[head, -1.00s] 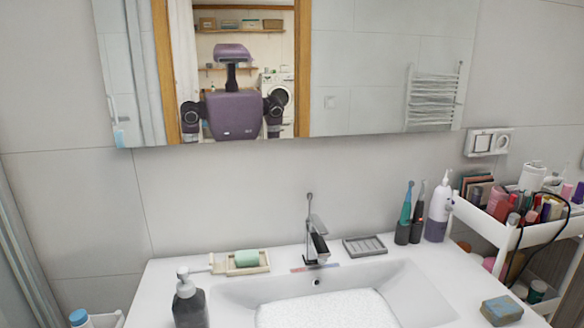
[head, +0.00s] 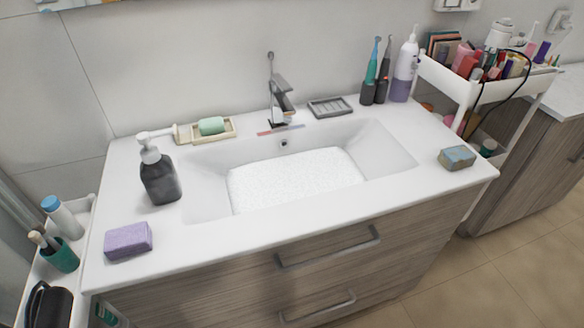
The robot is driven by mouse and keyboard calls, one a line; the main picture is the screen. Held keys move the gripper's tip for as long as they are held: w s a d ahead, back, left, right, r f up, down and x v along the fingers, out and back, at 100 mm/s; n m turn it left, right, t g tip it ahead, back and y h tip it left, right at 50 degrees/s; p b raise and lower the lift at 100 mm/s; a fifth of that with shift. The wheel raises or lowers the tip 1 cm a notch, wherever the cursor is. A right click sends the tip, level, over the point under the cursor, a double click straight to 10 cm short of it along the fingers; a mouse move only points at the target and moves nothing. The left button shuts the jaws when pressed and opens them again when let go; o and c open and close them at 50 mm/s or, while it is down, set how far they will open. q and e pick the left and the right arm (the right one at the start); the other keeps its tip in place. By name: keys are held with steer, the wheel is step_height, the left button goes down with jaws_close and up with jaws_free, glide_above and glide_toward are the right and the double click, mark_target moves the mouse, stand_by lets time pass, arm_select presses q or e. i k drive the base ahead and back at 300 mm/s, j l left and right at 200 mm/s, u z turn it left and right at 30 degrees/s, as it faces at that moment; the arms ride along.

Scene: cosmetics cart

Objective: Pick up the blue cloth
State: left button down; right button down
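I cannot make out a blue cloth in the head view. A white speckled, cloth-like piece (head: 295,178) lies in the basin of the sink. A small grey-blue block (head: 457,156) with a tan side, which looks like a sponge, lies at the counter's right end. Neither of my grippers is in view.
The white counter (head: 260,235) holds a purple sponge (head: 128,241), a dark soap pump (head: 159,175), a green soap (head: 211,125) on a dish and a faucet (head: 281,100). A crowded cosmetics cart (head: 462,92) stands right. Another cart with bottles (head: 62,217) stands left. The front counter is mostly clear.

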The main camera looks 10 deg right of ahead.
mark_target(457, 158)
steer(key=z, duration=1.3)
